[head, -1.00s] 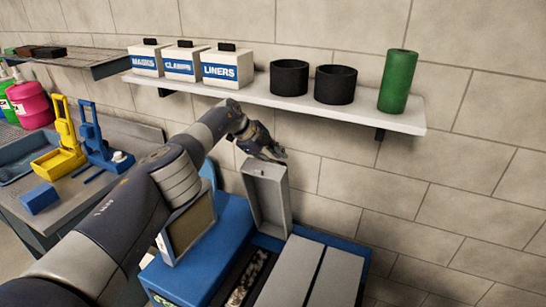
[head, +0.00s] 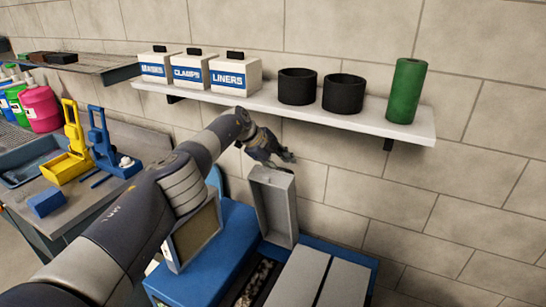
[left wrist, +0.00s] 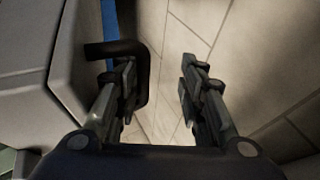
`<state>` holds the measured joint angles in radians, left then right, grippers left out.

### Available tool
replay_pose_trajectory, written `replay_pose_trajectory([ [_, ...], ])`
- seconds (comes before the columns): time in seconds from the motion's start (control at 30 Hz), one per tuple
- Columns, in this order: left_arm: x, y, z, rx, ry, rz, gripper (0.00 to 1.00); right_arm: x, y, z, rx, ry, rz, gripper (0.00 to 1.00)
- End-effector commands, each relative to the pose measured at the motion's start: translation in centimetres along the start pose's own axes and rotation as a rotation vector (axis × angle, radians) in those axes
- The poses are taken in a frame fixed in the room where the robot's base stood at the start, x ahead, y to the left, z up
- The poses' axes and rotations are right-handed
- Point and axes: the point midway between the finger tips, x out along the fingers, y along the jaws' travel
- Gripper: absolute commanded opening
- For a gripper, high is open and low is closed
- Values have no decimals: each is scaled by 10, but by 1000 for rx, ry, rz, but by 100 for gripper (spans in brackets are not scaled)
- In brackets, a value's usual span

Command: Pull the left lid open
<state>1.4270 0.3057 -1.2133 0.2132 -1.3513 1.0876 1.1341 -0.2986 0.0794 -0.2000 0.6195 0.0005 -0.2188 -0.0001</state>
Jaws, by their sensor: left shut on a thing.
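The left lid (head: 276,207) stands raised, nearly upright, at the back of the blue bin (head: 203,272), its hollow grey inner side facing the head camera. Below it, the left compartment is uncovered and shows bits of pale and dark material (head: 253,285). My left gripper (head: 283,158) is at the lid's top edge. In the left wrist view, the black lid handle (left wrist: 115,47) reaches between my left gripper's fingers (left wrist: 158,85), beside the grey lid (left wrist: 25,85). The gripper is shut on this handle. My right gripper is not in view.
Two pale grey lids (head: 297,278) lie closed right of the open compartment. A wall shelf (head: 370,124) above holds labelled boxes, two black cups (head: 343,94) and a green roll (head: 408,91). A bench with a yellow holder (head: 68,165) stands left. The block wall is close behind.

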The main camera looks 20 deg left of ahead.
Motion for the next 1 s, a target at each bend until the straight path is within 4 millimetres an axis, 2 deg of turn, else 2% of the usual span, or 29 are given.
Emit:
replay_pose_trajectory([
  [0.03, 7, 6, -1, 0, 3, 7, 30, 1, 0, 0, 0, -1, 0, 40],
  [0.07, 5, 5, 0, 1, 3, 6, 30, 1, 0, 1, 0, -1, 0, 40],
  [0.47, -23, 5, 0, 2, 1, 1, 30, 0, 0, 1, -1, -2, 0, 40],
  [0.77, -78, -1, 0, 1, 0, -19, 30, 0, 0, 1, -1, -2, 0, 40],
  [1.0, -116, 2, -1, 1, 1, -16, 30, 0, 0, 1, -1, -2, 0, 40],
])
